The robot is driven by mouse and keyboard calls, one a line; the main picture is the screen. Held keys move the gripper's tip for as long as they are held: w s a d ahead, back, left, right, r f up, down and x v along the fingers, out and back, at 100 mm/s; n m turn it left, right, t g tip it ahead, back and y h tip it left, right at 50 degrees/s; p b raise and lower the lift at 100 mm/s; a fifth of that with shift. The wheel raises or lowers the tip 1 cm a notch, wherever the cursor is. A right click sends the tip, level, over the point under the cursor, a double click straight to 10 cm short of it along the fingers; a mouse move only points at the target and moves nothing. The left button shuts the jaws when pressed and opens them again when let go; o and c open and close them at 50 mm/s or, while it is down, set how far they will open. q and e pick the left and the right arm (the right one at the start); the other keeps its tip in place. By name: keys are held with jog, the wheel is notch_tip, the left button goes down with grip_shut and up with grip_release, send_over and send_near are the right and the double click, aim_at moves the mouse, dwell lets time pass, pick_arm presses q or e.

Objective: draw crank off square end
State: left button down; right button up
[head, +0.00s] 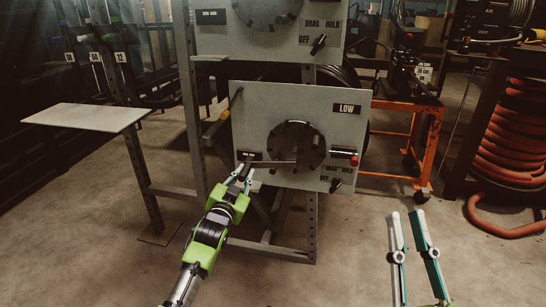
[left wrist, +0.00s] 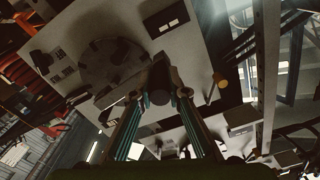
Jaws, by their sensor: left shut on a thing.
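A grey panel marked LOW (head: 346,108) stands in the middle of the head view, with a round dark dial (head: 296,138) on it. The crank (head: 278,162) shows as a thin bar running left from the dial's lower part toward my left gripper. My left gripper (head: 245,172) is at the panel's lower left, shut on the crank's dark handle (left wrist: 160,96), which sits between the fingertips in the left wrist view. I cannot tell whether the crank is still seated on the square end. My right gripper (head: 409,216) is open and empty, over the floor at the lower right.
A red knob (head: 354,160) and an OFF/HOLD switch (head: 335,185) sit at the panel's lower right. A second panel (head: 210,40) is above. A light shelf (head: 88,117) is to the left. An orange cart (head: 414,150) and coiled red hose (head: 512,140) stand right.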

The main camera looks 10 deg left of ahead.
pick_arm(q)
jog(key=shift+s+r, duration=0.15)
jog(key=shift+s, duration=0.05)
jog(key=shift+s+p, duration=0.15)
jog(key=shift+p, duration=0.2)
pick_arm(e)
jog(key=shift+w+f+g+h, duration=0.15)
jog(key=shift+w+f+g, duration=0.4)
jog(key=shift+f, duration=0.25)
jog(key=shift+w+f+g+h, duration=0.15)
jog(key=shift+w+f+g, duration=0.35)
jog(key=shift+f, duration=0.25)
